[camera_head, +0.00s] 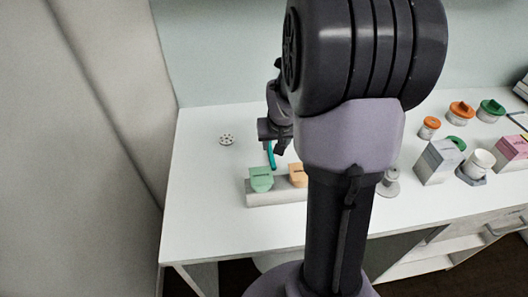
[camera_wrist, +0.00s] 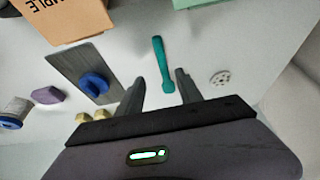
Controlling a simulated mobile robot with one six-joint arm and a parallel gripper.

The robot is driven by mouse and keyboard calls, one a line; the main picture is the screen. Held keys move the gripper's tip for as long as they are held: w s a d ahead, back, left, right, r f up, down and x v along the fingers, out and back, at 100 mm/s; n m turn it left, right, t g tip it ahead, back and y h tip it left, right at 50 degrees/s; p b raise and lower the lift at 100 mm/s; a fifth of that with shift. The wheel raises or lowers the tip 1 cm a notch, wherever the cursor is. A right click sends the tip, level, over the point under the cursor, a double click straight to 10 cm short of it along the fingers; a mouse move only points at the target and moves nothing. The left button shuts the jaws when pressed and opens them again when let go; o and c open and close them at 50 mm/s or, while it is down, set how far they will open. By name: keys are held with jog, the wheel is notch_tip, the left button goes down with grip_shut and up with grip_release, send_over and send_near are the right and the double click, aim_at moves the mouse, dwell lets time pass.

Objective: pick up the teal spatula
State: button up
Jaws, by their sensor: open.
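The teal spatula (camera_wrist: 160,60) lies on the white table in the wrist view, its narrow end toward the gap between my fingers. It also shows in the head view (camera_head: 271,156), just below my gripper, with part of it hidden. My gripper (camera_head: 277,147) is over the table at the left. In the wrist view my gripper (camera_wrist: 160,92) has its two dark fingers apart, with the near end of the spatula appearing between their tips. I cannot tell the height of the fingertips above the spatula.
A round perforated disc (camera_wrist: 220,78) lies right of the fingers. A grey plate with a blue ring (camera_wrist: 94,84) lies left. Jars (camera_head: 461,110) stand far right.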

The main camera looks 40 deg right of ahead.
aim_at(271, 154)
jog(key=b+x, duration=0.1)
jog(key=x, duration=0.3)
jog(key=b+x, duration=0.2)
jog(key=x, duration=0.2)
jog(key=shift+w+a, duration=0.2)
jog(key=shift+r, duration=0.1)
grip_shut()
